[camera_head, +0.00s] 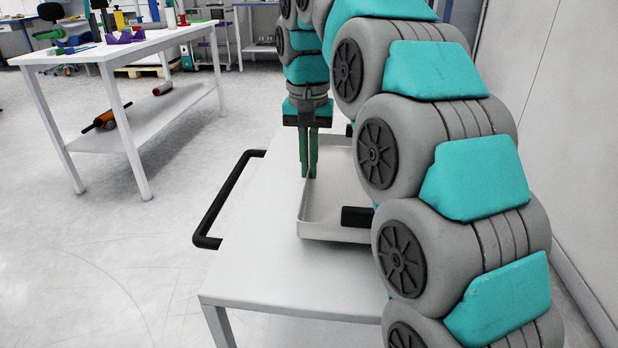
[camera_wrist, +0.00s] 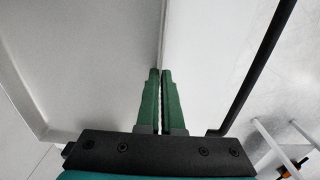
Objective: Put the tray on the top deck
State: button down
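The tray (camera_head: 328,232) is a shallow, light grey metal tray with raised walls and dark blocks at its near and far ends. It appears to rest flat on the white top deck (camera_head: 255,262) of a cart; my arm hides its right part. My gripper (camera_head: 309,176) points straight down at the tray's left wall. In the wrist view, its green fingers (camera_wrist: 161,72) are close together, one on each side of the thin wall of the tray (camera_wrist: 85,60). They look shut on that wall.
A black push handle (camera_head: 222,205) sticks out from the cart's left side. A white table (camera_head: 125,52) with several items on it stands at the back left. The floor between is clear. A pale wall (camera_head: 560,130) runs along the right.

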aim_at(309, 181)
jog(key=shift+f, duration=1.75)
jog(key=shift+f, duration=0.15)
jog(key=c, duration=1.1)
grip_release()
